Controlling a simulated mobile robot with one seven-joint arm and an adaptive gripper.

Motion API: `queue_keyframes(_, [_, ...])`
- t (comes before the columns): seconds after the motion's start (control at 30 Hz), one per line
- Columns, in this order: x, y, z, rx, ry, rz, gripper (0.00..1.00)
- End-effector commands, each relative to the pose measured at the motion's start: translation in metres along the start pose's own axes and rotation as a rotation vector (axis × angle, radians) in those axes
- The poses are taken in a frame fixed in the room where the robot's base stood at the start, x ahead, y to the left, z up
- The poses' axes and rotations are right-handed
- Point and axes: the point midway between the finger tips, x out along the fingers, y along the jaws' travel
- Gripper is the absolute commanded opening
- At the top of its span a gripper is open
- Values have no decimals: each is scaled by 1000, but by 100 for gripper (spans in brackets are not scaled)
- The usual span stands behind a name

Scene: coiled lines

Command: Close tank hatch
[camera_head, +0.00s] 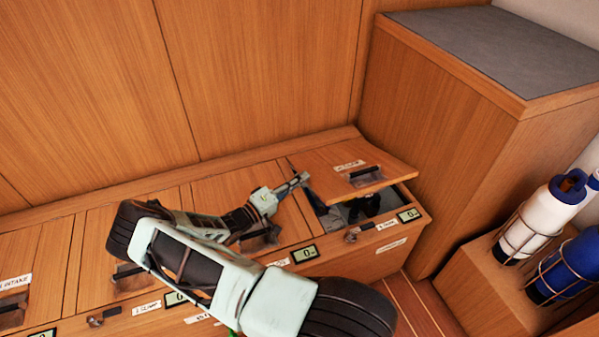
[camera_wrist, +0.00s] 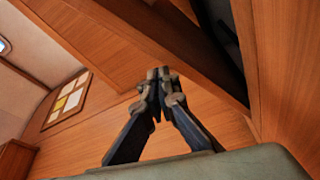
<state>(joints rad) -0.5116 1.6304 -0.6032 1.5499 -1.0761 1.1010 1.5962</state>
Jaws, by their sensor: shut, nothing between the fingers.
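The tank hatch (camera_head: 352,170) is a wooden lid with a label and a black handle. It stands partly open, tilted with its front edge raised over a dark opening (camera_head: 345,210) in the bench top. Dark fittings show inside the opening. My gripper (camera_head: 303,178) is shut and empty, at the left edge of the raised hatch. Whether it touches the hatch I cannot tell. In the wrist view my gripper (camera_wrist: 160,73) shows with its fingertips together, and a wooden panel edge with a dark gap lies above and to the right of it.
More closed hatches with handles line the bench (camera_head: 105,235) to the left, with small displays and latches along the front. A tall wooden cabinet (camera_head: 450,130) with a grey top stands right of the hatch. White and blue bottles (camera_head: 540,215) sit in racks at far right.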

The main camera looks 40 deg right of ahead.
Motion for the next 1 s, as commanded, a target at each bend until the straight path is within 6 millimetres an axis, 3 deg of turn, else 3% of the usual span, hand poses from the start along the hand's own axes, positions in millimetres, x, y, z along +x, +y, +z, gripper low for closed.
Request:
queue_keyframes(0.67, [-1,-1,1,1,1,0,0])
queue_keyframes(1.0, [3,54,-13,4,0,0,0])
